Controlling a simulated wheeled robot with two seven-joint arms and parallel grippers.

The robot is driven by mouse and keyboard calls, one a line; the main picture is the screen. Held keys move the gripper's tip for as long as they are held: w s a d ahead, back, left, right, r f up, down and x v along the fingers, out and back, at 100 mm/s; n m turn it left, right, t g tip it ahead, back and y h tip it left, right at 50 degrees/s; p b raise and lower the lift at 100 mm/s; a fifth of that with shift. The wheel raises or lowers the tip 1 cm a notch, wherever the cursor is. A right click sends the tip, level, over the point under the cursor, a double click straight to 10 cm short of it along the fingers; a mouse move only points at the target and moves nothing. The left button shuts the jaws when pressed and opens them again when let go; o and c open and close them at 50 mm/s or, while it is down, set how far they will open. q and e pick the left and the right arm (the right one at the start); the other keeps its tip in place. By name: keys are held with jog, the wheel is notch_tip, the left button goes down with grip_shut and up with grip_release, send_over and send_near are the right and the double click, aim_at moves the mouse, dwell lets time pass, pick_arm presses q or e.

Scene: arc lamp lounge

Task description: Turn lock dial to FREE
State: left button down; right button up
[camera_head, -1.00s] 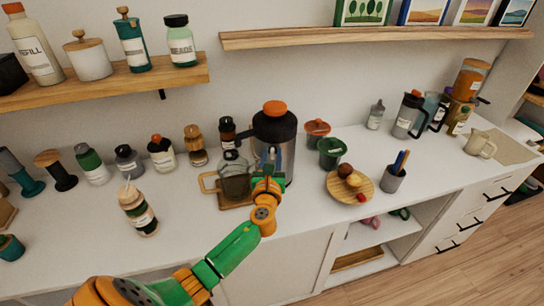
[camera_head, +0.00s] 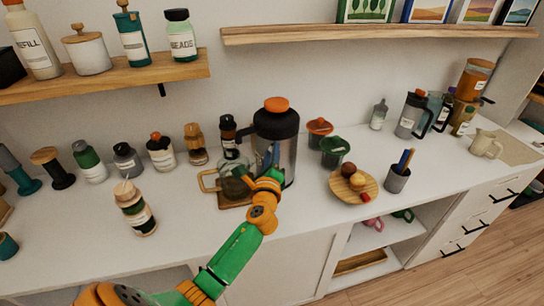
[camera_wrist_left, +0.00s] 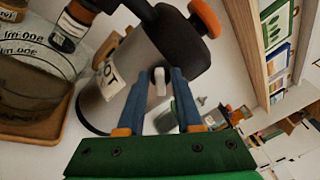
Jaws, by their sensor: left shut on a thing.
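A silver airpot (camera_head: 290,155) with a black top and orange knob stands on the white counter. In the left wrist view its steel body (camera_wrist_left: 95,105) carries a partly hidden label. A small pale lock dial (camera_wrist_left: 159,80) sticks out from its front. My left gripper (camera_head: 271,160) reaches up to the airpot's front; in the wrist view its blue fingers (camera_wrist_left: 160,76) are on either side of the dial, shut on it. The dial's markings cannot be read, and in the head view the gripper hides it. My right gripper is not in view.
A glass jug (camera_head: 235,180) on a wooden tray stands close left of my gripper. Red and green lidded cups (camera_head: 333,152) and a wooden plate (camera_head: 340,190) are to the right. Several bottles line the left counter. A wall shelf (camera_head: 380,33) hangs above.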

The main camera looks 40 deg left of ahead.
pick_arm(q)
jog(key=shift+f+n+b, duration=0.15)
jog(key=shift+n+b, duration=0.4)
jog(key=shift+n, duration=1.25)
jog(key=shift+f+n+b, duration=0.1)
jog(key=shift+n+b, duration=0.4)
jog(key=shift+n, duration=1.3)
jog(key=c, duration=0.9)
grip_release()
jog(key=v, duration=0.7)
jog(key=shift+b, duration=0.3)
